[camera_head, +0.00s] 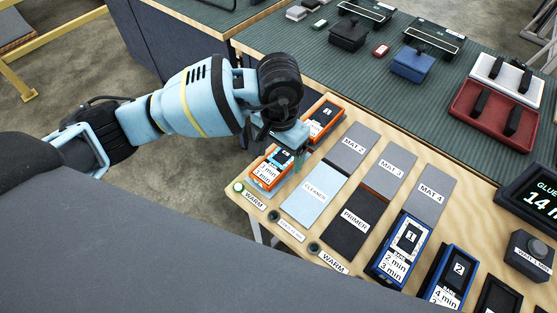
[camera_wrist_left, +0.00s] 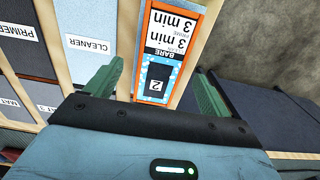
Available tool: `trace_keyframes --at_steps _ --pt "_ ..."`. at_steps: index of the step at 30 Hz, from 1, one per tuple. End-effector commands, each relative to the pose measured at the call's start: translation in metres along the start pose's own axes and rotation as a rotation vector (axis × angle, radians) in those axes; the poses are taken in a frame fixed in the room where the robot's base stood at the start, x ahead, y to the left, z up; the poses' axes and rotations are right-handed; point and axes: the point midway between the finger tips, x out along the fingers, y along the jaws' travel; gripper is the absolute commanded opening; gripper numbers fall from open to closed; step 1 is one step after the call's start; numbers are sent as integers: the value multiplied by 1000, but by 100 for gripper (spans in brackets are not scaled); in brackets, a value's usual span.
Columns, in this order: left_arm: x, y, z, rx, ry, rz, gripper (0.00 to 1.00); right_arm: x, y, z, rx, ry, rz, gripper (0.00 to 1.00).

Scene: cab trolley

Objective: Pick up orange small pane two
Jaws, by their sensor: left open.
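The orange small pane two (camera_head: 264,172) lies at the left end of the wooden table, partly hidden by my gripper in the head view. It has an orange rim and a white label reading "3 min". In the left wrist view the pane (camera_wrist_left: 173,42) shows "BARE" and a "2" on a dark square. My left gripper (camera_head: 288,155) is open and points down over the pane's far part. In the left wrist view its green fingers (camera_wrist_left: 158,80) stand on either side of the pane's "2" end. Contact cannot be told. My right gripper is not in view.
Another orange-rimmed pane (camera_head: 325,118) lies just behind my gripper. The light blue cleaner mat (camera_head: 310,196) and black primer mat (camera_head: 350,230) lie to the right. Blue panes one (camera_head: 401,252) and two (camera_head: 447,280) lie farther right. A warm button (camera_head: 238,187) sits at the front edge.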

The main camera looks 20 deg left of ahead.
Motion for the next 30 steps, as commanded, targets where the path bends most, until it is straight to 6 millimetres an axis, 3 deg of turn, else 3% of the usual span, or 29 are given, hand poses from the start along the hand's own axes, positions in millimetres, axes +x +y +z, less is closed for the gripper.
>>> trace_keyframes --at_steps 6,14,27,30 --pt "24 -1 1 -1 0 0 82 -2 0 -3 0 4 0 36" --pt "27 -1 1 -1 2 -1 82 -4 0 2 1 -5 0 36" --pt "26 -1 1 -1 1 0 28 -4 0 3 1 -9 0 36" --pt "26 -1 0 -2 2 0 28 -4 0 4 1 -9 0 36"
